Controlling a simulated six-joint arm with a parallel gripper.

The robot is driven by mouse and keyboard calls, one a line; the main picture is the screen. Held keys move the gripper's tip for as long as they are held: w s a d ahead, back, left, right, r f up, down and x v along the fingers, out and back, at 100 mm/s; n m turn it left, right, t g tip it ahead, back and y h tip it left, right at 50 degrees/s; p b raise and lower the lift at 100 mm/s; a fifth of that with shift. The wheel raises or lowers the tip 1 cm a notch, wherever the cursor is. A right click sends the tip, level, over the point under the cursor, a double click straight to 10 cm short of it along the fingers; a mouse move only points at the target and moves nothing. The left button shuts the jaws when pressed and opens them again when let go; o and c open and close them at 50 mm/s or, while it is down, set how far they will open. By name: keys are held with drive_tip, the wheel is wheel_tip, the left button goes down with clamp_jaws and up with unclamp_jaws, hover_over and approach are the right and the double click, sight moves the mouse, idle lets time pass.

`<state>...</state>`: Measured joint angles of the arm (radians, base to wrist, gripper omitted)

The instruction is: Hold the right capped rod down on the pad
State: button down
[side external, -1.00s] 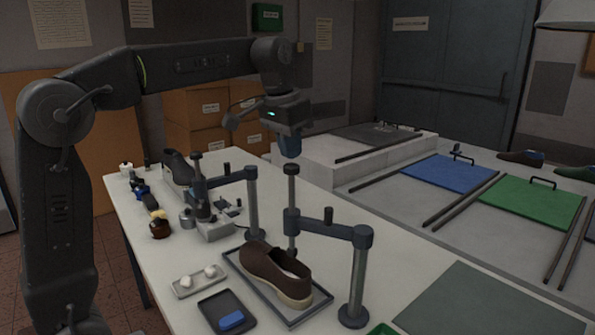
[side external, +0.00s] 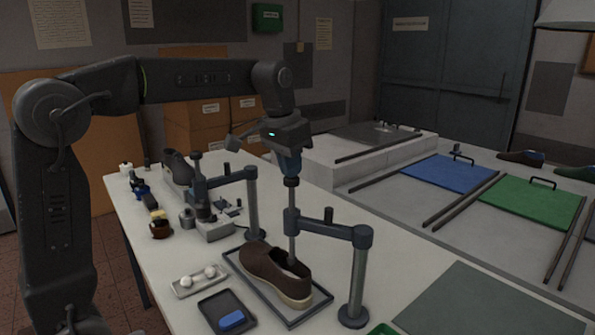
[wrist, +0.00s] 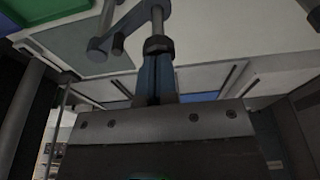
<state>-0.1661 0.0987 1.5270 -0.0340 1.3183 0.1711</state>
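The right capped rod (side external: 292,222) stands upright in the arm of the right-hand stand (side external: 358,275). Its dark cap (side external: 291,181) is at the top, and its lower end reaches the opening of a brown shoe (side external: 272,272). I cannot make out a pad there; the rod's foot is hidden by the shoe. My gripper (side external: 291,174) points down directly over the cap, its blue fingertips seemingly touching it. In the wrist view, the fingers (wrist: 156,60) lie side by side, shut, with the cap (wrist: 157,45) just beyond their tips.
The shoe sits in a shallow dark tray (side external: 318,306). A second stand with another capped rod (side external: 198,180) is behind left. A tray with a blue block (side external: 232,320) and a dish with white pieces (side external: 200,281) lie at the front left. A grey-green mat (side external: 480,310) lies right.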

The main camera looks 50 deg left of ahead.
sight(290, 188)
drive_tip(key=shift+f, duration=2.6)
drive_tip(key=shift+r, duration=0.2)
drive_tip(key=shift+r, duration=4.9)
drive_tip(key=shift+s, duration=0.1)
drive_tip(key=s+d+f+t, duration=0.1)
drive_tip(key=s+d+f, duration=0.2)
drive_tip(key=s+f, duration=0.4)
drive_tip(key=s+d+f+t, duration=0.2)
drive_tip(key=s+f, duration=0.4)
drive_tip(key=s, duration=0.8)
drive_tip(key=shift+s+d+f, duration=0.15)
drive_tip(key=shift+d+f, duration=0.2)
drive_tip(key=shift+d, duration=0.35)
